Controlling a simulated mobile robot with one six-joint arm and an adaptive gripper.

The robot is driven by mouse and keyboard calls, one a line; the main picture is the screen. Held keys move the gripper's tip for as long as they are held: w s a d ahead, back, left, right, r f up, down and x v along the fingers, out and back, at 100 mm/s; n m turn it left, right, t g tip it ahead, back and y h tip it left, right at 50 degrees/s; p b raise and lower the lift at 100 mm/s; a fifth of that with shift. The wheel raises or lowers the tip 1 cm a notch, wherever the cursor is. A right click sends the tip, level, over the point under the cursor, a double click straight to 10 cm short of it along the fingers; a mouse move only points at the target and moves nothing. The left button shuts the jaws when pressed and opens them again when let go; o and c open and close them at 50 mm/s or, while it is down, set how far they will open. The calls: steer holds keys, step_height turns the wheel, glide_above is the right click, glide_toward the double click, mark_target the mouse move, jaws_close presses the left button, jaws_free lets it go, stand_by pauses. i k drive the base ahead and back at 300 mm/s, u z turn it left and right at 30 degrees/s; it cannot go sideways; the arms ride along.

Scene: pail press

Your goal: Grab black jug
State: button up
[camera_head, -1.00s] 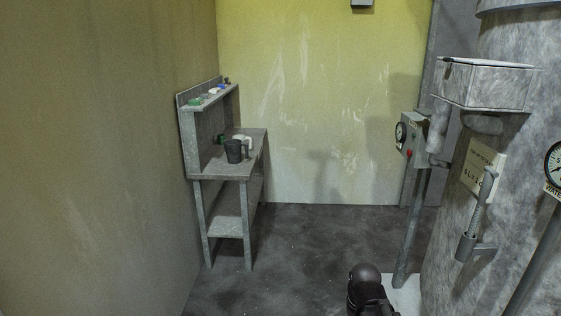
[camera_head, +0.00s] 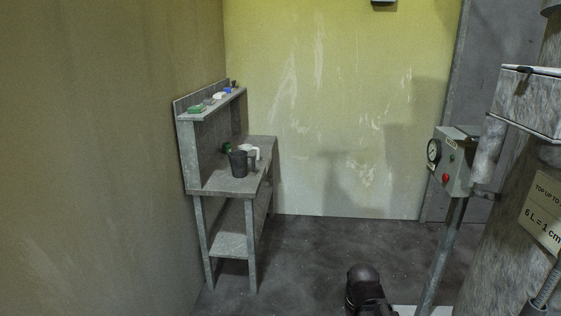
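The black jug (camera_head: 239,164) stands upright on the worktop of a grey metal bench (camera_head: 222,184) against the left wall. A white jug or mug (camera_head: 253,152) stands just behind it to the right and is partly hidden by it. A dark part of my own arm shows at the bottom of the picture, far from the bench. My gripper's fingers are not in view.
The bench's upper shelf holds small items, among them a green one (camera_head: 195,109) and a blue one (camera_head: 230,91). A gauge box (camera_head: 453,160) on a post and a large grey tank (camera_head: 500,230) stand at the right. The floor (camera_head: 310,255) between is clear.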

mark_target(237, 159)
steer(key=u, duration=0.1)
steer(key=i, duration=3.4)
steer(key=z, duration=0.05)
